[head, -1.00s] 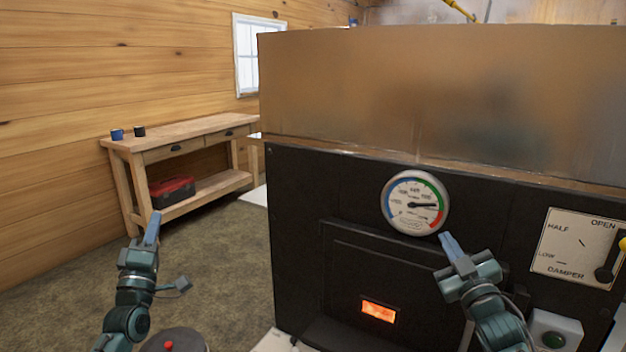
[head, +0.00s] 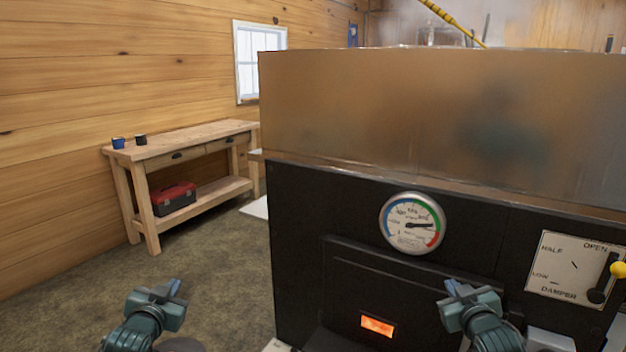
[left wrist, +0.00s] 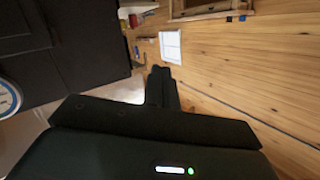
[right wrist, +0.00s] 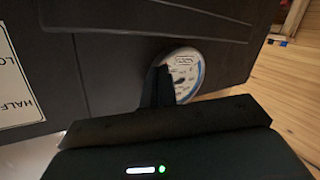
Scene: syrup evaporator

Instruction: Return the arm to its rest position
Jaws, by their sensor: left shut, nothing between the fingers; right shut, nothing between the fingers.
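My left gripper (head: 166,290) is at the lower left of the head view, over the open floor, shut and empty. Its dark closed fingers (left wrist: 162,88) show in the left wrist view. My right gripper (head: 458,290) is in front of the black evaporator front (head: 300,230), below and to the right of the round gauge (head: 412,223). It is shut and empty. In the right wrist view its closed fingers (right wrist: 163,88) cover part of the gauge (right wrist: 188,70). I cannot tell how far the fingers are from the front.
The damper plate (head: 565,266) with its yellow-knobbed lever (head: 617,270) is right of my right gripper. A glowing firebox window (head: 377,325) is low between the arms. A wooden workbench (head: 190,140) with two mugs and a red toolbox (head: 172,198) stands back left. Floor before it is clear.

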